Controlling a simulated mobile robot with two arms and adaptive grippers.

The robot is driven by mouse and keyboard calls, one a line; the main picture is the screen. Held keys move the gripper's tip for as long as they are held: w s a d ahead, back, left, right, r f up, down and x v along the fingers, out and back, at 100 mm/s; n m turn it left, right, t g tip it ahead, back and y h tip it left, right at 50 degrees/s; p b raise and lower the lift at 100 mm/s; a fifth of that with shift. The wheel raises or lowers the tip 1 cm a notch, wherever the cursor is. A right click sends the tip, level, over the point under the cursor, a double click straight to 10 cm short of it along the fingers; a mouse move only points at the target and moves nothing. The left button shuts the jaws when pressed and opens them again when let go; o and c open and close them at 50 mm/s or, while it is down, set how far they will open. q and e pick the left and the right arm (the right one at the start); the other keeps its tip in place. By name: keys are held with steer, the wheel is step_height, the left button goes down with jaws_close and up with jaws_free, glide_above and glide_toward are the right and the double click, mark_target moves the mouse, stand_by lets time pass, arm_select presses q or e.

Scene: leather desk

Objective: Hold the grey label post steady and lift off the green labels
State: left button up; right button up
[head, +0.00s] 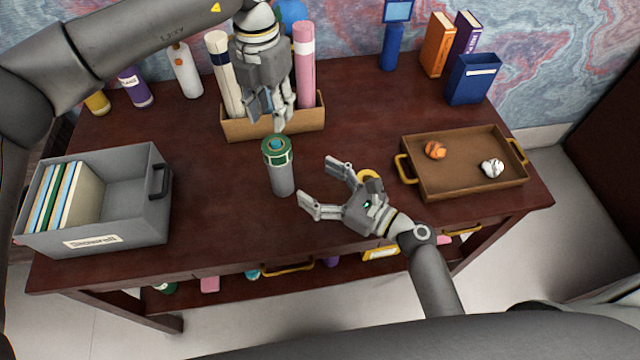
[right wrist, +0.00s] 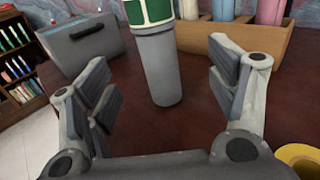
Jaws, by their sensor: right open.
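The grey label post (head: 283,181) stands upright on the dark red desk, near its middle. Green labels (head: 277,150) sit around its top. In the right wrist view the post (right wrist: 158,70) stands ahead between my fingers, with a green label (right wrist: 148,12) cut off by the top edge. My right gripper (head: 322,188) is open just to the right of the post, its fingers pointing at it and apart from it. My left gripper (head: 273,120) hangs from above, just behind the post's top, with its fingers pointing down; the gap between its fingertips is hard to judge.
A wooden box (head: 240,129) with rolled tubes stands behind the post. A grey file box (head: 150,213) is at the left. A brown tray (head: 460,187) with an orange and a white lump is at the right. A yellow ring (head: 368,174) lies by my right gripper.

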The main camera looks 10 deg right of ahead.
mark_target(289, 169)
steer(key=x, duration=1)
steer(key=shift+a+f, duration=0.15)
steer(key=shift+a, duration=0.25)
